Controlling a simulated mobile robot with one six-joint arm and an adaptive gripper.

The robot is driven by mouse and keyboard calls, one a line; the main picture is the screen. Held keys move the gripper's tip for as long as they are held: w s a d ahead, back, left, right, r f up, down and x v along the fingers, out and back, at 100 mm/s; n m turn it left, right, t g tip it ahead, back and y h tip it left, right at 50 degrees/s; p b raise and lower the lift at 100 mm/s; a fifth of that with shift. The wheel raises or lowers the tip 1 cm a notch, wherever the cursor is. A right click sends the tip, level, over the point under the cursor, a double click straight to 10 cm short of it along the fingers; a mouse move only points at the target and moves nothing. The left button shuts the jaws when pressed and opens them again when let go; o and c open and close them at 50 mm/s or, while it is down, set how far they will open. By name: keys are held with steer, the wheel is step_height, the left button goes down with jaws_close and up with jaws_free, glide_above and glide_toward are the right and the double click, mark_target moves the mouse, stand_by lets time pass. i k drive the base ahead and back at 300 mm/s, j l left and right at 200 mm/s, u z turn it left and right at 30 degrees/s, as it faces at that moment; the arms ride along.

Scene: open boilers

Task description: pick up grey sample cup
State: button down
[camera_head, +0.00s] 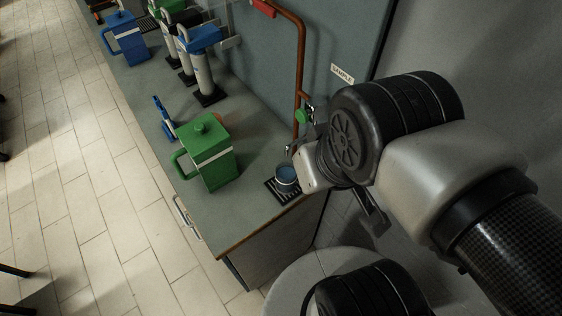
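The grey sample cup (286,174), with a bluish inside, stands upright on a small black drip grate (270,188) at the counter's right edge, below a copper pipe with a green-handled tap (303,116). My gripper (306,168) is close to the cup's right side, and my wrist hides most of it. I cannot tell whether it touches the cup or whether its fingers are open.
A green lidded jug (207,153) stands left of the cup on the grey counter (247,210). A "SAMPLE" label (342,75) is on the wall panel behind.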

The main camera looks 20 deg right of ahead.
mark_target(286, 174)
steer(key=i+j+z, duration=0.1)
steer(key=j+z, duration=0.3)
steer(key=j, duration=0.45)
steer(key=j+z, duration=0.4)
steer(key=j, duration=0.45)
steer(key=k, duration=0.05)
